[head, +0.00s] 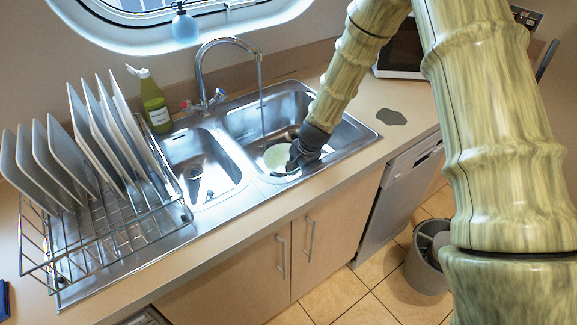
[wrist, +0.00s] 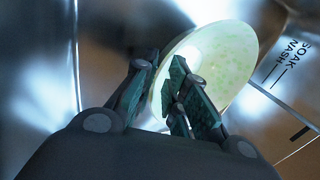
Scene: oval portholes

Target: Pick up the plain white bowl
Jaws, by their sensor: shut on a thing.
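A pale, round, shallow dish (head: 274,158) is in the right sink basin in the head view. It looks whitish with faint green mottling, not plainly white, and I cannot tell for sure whether it is a bowl or a plate. In the wrist view the dish (wrist: 225,55) stands tilted, with its near rim between my fingers. My gripper (wrist: 164,72) is shut on that rim. In the head view my gripper (head: 298,155) reaches down into the basin at the dish's right side and hides part of it. I cannot tell whether the dish touches the basin floor.
The steel basin (head: 238,118) has walls close around my gripper, and a tall faucet (head: 203,75) runs water into it. A rack (head: 120,240) of upright plates (head: 62,150) stands left. A green bottle (head: 154,103) stands behind the small basin. The counter right of the sink is mostly clear.

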